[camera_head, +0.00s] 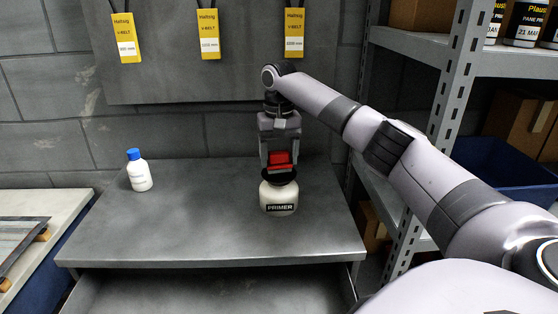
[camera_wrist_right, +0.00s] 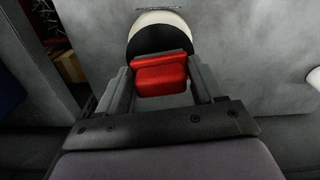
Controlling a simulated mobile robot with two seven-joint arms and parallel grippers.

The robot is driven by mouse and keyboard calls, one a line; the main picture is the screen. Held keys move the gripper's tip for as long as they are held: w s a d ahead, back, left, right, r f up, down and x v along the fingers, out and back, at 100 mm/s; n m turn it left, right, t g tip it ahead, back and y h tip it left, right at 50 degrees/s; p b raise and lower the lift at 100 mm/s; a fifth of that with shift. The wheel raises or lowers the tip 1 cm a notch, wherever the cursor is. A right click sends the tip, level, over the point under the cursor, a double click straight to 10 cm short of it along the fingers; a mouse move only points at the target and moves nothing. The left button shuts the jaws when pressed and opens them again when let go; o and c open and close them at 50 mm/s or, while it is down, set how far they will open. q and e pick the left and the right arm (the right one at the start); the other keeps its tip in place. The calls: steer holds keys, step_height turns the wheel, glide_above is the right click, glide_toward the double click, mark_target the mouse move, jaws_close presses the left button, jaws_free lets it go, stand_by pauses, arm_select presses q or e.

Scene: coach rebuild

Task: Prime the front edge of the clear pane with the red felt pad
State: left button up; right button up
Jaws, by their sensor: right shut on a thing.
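My right gripper (camera_head: 280,160) is shut on the red felt pad (camera_head: 280,159). It points down over the primer pot (camera_head: 279,197), a cream pot with a black top and a PRIMER label. In the right wrist view the red pad (camera_wrist_right: 161,76) sits between the two fingers, in front of the pot's dark round top (camera_wrist_right: 160,38). I cannot tell whether the pad touches the pot. A pane (camera_head: 22,240), seen only in part, lies on wooden supports on the pale bench at the left edge. My left gripper is not in view.
A white bottle with a blue cap (camera_head: 139,172) stands on the grey metal bench (camera_head: 210,225), left of the pot. An open drawer (camera_head: 210,292) is below the bench top. Metal shelving (camera_head: 452,100) with a blue bin (camera_head: 500,170) stands at the right.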

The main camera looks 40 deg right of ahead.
mark_target(279, 152)
steer(key=shift+r, duration=2.6)
